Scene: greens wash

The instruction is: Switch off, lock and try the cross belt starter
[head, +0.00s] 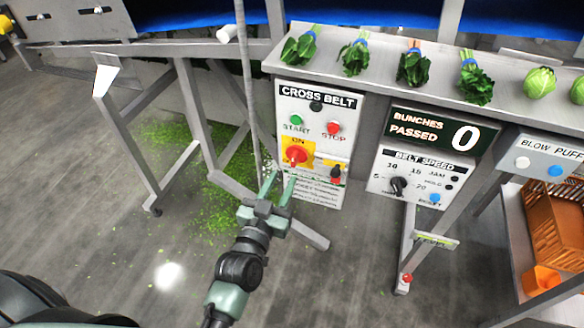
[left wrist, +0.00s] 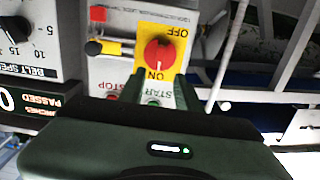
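The cross belt starter panel (head: 345,103) is white, with a green START button (head: 296,120), a red STOP button (head: 333,128) and a small black lamp or button above. Its red rotary knob (head: 297,155) sits on a yellow plate marked ON and OFF. In the left wrist view, picture upside down, the knob (left wrist: 158,55) seems to point to ON. A black-ended yellow part (left wrist: 105,47) and a red block (left wrist: 98,14) are beside the plate. My left gripper (head: 280,182) is open and empty, fingers toward the knob; contact is unclear. My right gripper is out of view.
A bunch counter (head: 440,150) reading 0 and a belt speed panel (head: 420,180) stand to the right. Several green bunches lie on the ledge (head: 385,78) above. Metal legs (head: 195,110) and scattered green bits are at left. An orange crate (head: 557,225) is at far right.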

